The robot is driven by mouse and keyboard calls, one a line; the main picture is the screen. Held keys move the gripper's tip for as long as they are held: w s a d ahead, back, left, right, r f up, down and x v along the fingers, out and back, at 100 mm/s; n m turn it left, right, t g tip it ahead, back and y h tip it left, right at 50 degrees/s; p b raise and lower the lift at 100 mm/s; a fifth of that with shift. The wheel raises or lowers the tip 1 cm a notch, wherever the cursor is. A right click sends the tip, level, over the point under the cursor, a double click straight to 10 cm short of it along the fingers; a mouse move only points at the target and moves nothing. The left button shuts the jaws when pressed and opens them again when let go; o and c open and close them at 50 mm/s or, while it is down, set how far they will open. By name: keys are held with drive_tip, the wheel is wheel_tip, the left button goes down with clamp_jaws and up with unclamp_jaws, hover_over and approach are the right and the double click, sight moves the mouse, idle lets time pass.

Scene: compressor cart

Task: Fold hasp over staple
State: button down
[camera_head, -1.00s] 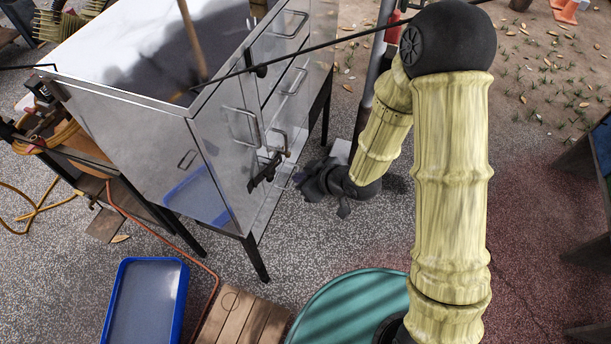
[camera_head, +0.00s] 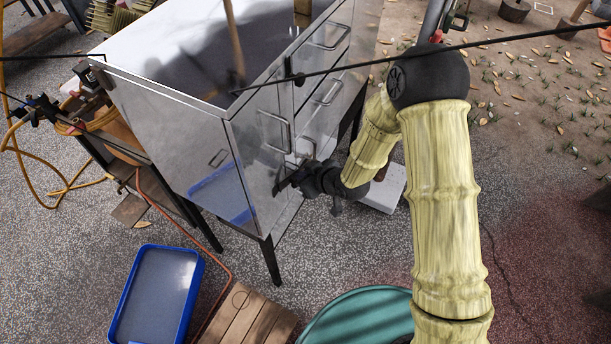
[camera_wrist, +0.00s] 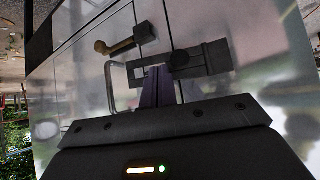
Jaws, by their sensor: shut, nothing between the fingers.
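The dark hasp (camera_wrist: 205,62) lies on the front of the shiny metal cabinet, spanning the door seam in the wrist view. A dark round knob-like part (camera_wrist: 180,61) sits on it, and a pale slot shows near its left end. I cannot make out the staple clearly. My gripper (camera_wrist: 160,86) is shut and empty, its purple fingers pointing at the hasp's lower edge and close to it; contact cannot be told. In the head view my gripper (camera_head: 284,184) is at the cabinet front and hides most of the hasp.
A brass-coloured lever (camera_wrist: 120,42) and a metal pull handle (camera_wrist: 116,84) are close to the fingers. A thin dark rod (camera_head: 400,60) crosses above the cabinet (camera_head: 180,140). A blue tray (camera_head: 190,300), wooden slats (camera_head: 240,315) and a round green top (camera_head: 355,318) are below.

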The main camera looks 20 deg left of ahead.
drive_tip(key=shift+w+a, duration=0.3)
drive_tip(key=shift+d, duration=0.1)
drive_tip(key=d+f+v, duration=0.2)
drive_tip(key=v, duration=1)
drive_tip(key=shift+w+d+r, duration=0.2)
drive_tip(key=shift+d+r, duration=0.1)
drive_tip(key=shift+d, duration=0.05)
